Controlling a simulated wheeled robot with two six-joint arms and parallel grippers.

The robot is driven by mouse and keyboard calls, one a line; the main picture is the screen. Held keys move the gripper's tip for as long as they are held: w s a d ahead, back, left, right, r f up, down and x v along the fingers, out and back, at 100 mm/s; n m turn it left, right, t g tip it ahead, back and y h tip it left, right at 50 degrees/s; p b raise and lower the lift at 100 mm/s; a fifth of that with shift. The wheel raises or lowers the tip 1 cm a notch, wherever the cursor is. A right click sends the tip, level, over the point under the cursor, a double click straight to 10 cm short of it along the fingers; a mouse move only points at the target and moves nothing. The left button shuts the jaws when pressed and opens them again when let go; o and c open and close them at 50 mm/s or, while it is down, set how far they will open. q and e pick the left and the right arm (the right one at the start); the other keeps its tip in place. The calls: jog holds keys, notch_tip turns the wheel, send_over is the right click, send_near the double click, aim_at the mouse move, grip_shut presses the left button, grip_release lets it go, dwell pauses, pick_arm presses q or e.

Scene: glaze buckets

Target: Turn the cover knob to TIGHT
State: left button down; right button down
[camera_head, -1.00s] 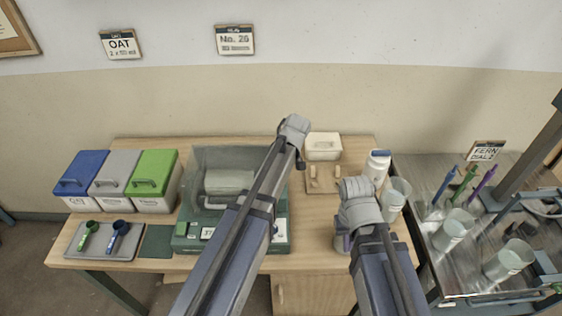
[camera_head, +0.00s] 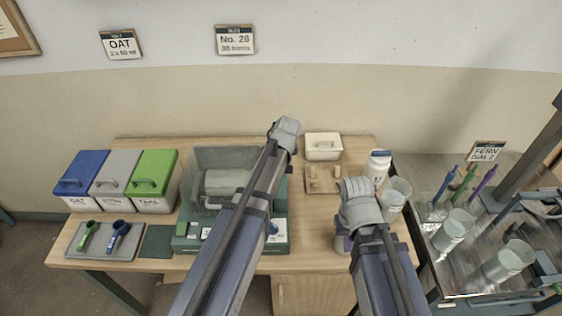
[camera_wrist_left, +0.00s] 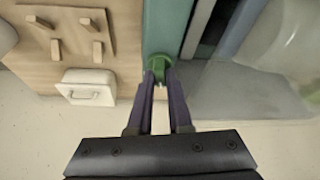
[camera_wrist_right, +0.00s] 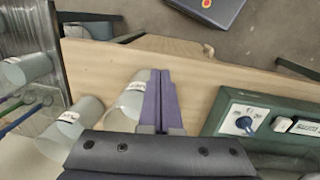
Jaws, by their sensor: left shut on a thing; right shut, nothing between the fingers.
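The green machine (camera_head: 232,246) with a clear cover (camera_head: 206,163) over a pale roller stands mid-table. In the left wrist view, a green knob (camera_wrist_left: 160,66) sits on the machine's side, and my left gripper (camera_wrist_left: 160,80) is shut on it. My left arm hides that knob in the head view, and I cannot read any mark for TIGHT. My right gripper (camera_wrist_right: 160,76) is shut and empty above the table, to the right of the machine in the head view. A blue dial (camera_wrist_right: 244,122) shows on the machine's front panel in the right wrist view.
A labelled cup (camera_wrist_right: 128,98) stands close beside my right fingers. A white lidded box (camera_head: 323,146), a pegged board (camera_head: 324,180) and a white bottle (camera_head: 377,167) stand behind. Bins and a scoop tray (camera_head: 104,241) lie left; a metal cart (camera_head: 463,272) stands right.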

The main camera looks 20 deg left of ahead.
pick_arm(q)
jog(key=shift+s+a+m+h, duration=0.1)
jog(key=shift+m+h, duration=0.4)
jog(key=shift+m, duration=0.7)
jog(key=c, duration=1.1)
grip_release()
